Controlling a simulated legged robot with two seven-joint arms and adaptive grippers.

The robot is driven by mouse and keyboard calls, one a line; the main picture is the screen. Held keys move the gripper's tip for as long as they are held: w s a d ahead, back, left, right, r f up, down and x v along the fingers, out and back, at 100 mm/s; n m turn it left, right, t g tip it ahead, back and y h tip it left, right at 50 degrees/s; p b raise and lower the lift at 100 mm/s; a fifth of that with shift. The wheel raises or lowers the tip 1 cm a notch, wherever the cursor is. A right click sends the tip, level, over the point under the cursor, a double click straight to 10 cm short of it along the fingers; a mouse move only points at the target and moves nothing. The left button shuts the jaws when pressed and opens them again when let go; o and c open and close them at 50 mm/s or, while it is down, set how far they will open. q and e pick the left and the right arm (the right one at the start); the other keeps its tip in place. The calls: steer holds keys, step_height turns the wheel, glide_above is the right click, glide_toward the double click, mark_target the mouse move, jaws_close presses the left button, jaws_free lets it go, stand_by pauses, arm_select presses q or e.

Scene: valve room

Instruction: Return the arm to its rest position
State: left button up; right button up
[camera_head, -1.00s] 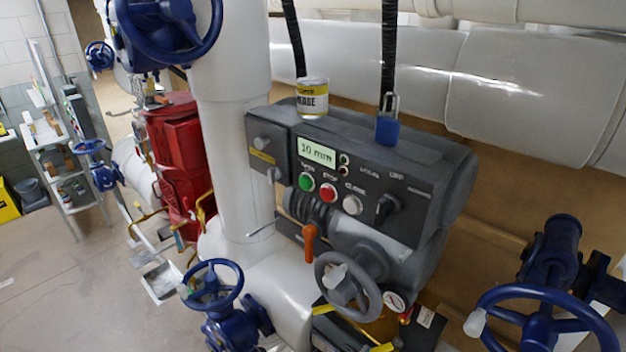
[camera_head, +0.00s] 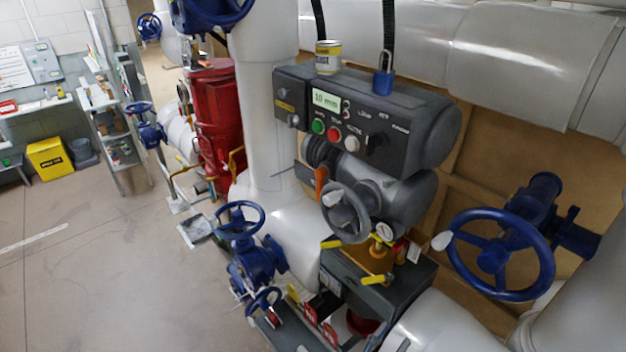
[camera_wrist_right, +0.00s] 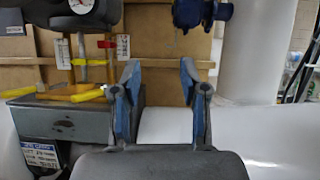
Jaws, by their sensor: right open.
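My right gripper (camera_wrist_right: 160,72) shows in the right wrist view. Its two blue-grey fingers are spread apart with nothing between them. They point towards the wall and pipework, with a white surface visible through the gap. The grey valve actuator (camera_head: 420,125), with its "10 mm" display (camera_head: 326,100) and buttons, stands at the middle of the head view. Its grey handwheel (camera_head: 345,212) and orange lever (camera_head: 321,181) are below the panel. I make out neither gripper in the head view. My left gripper is out of view.
A blue handwheel (camera_head: 500,255) stands at right and a blue valve (camera_head: 255,262) at lower middle. A yellow-labelled can (camera_head: 328,57) and blue padlock (camera_head: 383,82) are on the actuator. A dark grey box (camera_wrist_right: 65,123) is beside the right gripper. Open floor (camera_head: 110,250) lies at left.

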steer(key=w+a+n+t+y, duration=0.2)
steer(key=a+n+t+y, duration=0.2)
steer(key=n+y, duration=0.75)
steer(key=w+a+n+t+y, duration=0.2)
steer(key=a+n+t+y, duration=0.25)
steer(key=n+y, duration=0.75)
steer(key=s+a+f+n+g, duration=0.1)
steer(key=s+f+n+g, duration=0.2)
steer(key=f+n+g, duration=1.3)
steer(key=s+d+f+n+g+h, duration=0.6)
steer(key=s+d+f+n+h, duration=0.1)
steer(key=s+d+f, duration=0.8)
step_height(320, 180, down, 26)
steer(key=s, duration=0.1)
steer(key=s+d+f+g, duration=0.1)
steer(key=s+d+f, duration=0.1)
steer(key=s+f, duration=1.3)
steer(key=shift+s+d+f+g, duration=0.2)
steer(key=shift+s+g, duration=0.15)
steer(key=shift+s, duration=0.8)
